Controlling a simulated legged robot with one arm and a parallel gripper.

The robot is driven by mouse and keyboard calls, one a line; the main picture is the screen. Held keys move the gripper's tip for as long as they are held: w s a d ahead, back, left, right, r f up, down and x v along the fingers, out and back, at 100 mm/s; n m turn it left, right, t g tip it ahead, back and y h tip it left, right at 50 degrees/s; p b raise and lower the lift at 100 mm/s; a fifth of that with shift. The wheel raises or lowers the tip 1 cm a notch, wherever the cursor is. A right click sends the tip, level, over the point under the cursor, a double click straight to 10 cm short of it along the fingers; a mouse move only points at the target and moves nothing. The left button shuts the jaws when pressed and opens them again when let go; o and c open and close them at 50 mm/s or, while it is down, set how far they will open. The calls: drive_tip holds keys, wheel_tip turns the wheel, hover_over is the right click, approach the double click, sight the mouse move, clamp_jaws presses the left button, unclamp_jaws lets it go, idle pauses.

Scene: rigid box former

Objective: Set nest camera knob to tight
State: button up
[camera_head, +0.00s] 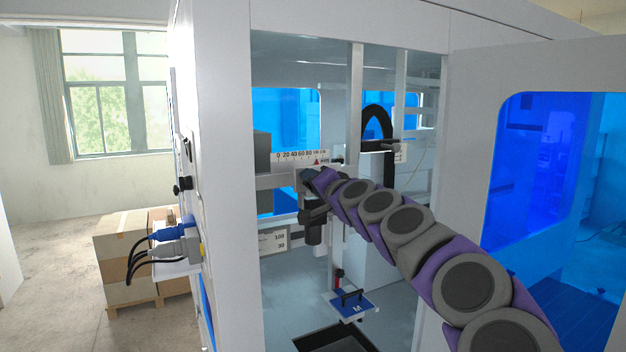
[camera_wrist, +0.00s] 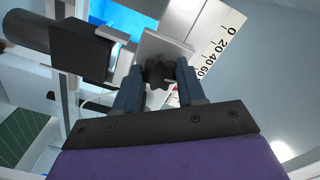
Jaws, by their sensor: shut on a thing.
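A black star-shaped knob (camera_wrist: 159,73) sits between the fingertips of my gripper (camera_wrist: 158,82) in the wrist view, in front of a light grey bracket plate (camera_wrist: 160,47). The two blue-grey fingers are shut on the knob from both sides. A black cylindrical camera body (camera_wrist: 52,42) is beside the bracket at the left. In the head view my gripper (camera_head: 308,178) is inside the machine opening by the scale rail, and my arm hides part of it. The knob is too small to make out there. I cannot read a tight or loose mark.
A numbered scale (camera_head: 298,156) runs along the rail above the gripper; it also shows in the wrist view (camera_wrist: 219,45). The open door (camera_head: 470,100) is at the right. A blue plate marked M (camera_head: 352,304) sits below.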

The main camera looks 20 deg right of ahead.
drive_tip(key=shift+m+p, duration=0.3)
drive_tip(key=shift+m, duration=0.7)
drive_tip(key=o, duration=1.1)
drive_tip(key=shift+d, duration=0.2)
drive_tip(key=shift+c, duration=0.2)
drive_tip(key=s+b, duration=0.2)
drive_tip(key=s, duration=1.5)
drive_tip(key=shift+s+d+b, duration=0.15)
drive_tip(key=shift+d+b, duration=0.2)
drive_tip(key=shift+b, duration=0.05)
drive_tip(key=shift+f, duration=0.1)
